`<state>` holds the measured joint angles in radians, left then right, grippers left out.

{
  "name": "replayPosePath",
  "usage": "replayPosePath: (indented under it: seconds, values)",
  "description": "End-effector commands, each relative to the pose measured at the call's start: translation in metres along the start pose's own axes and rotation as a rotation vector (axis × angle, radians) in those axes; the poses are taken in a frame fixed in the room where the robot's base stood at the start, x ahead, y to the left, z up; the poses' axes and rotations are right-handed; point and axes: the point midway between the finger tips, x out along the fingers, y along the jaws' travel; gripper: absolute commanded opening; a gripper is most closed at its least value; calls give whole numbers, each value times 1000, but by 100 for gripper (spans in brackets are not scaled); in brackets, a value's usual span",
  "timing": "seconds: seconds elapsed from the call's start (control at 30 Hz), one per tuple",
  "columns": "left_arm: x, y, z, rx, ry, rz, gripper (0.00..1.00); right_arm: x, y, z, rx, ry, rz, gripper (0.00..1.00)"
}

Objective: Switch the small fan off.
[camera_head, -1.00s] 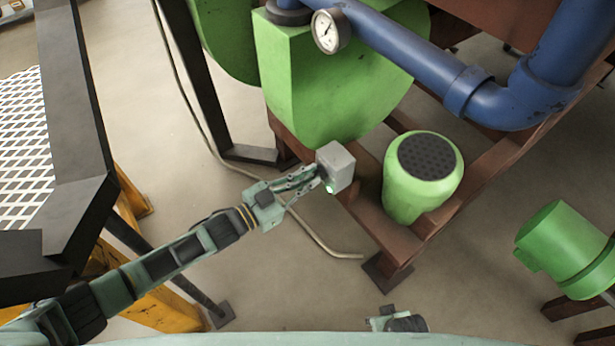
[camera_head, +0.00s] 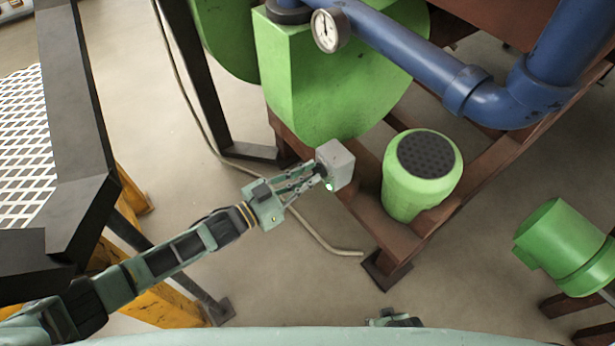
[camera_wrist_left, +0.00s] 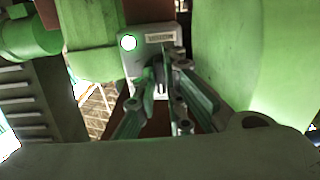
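A small grey switch box (camera_head: 337,165) with a lit green lamp (camera_head: 329,187) stands at the edge of the brown frame, left of the small green fan (camera_head: 409,192) with its dark round grille. My left gripper (camera_head: 318,176) reaches the front of the box from the left. In the left wrist view, the box (camera_wrist_left: 150,42) shows the lit lamp (camera_wrist_left: 128,42) and a label. The left fingers (camera_wrist_left: 164,78) stand on both sides of a dark knob there. Whether they press on it cannot be told.
A large green housing (camera_head: 320,85) stands behind the box, with a blue pipe (camera_head: 430,65) and a gauge (camera_head: 330,30) above. A green motor (camera_head: 565,245) is at the right. A pale hose (camera_head: 325,244) lies on the open floor below the gripper.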

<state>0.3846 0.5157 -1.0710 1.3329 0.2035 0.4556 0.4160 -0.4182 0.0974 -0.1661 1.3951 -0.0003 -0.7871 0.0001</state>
Motion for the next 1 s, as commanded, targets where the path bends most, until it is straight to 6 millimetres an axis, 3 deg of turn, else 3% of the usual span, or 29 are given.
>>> replayPosePath:
  seconds: [0.2,0.57,0.67,1.0]
  values:
    - [0,0,0,-1,-1,0,28,0,0,0,0,0,0,28]
    - [-4,0,0,1,-1,0,28,0,-2,-5,0,7,-3,28]
    - [-16,0,2,1,-4,-1,28,0,-2,-4,0,5,-2,28]
    - [-86,0,2,0,-5,-1,28,0,-1,-2,0,3,-1,28]
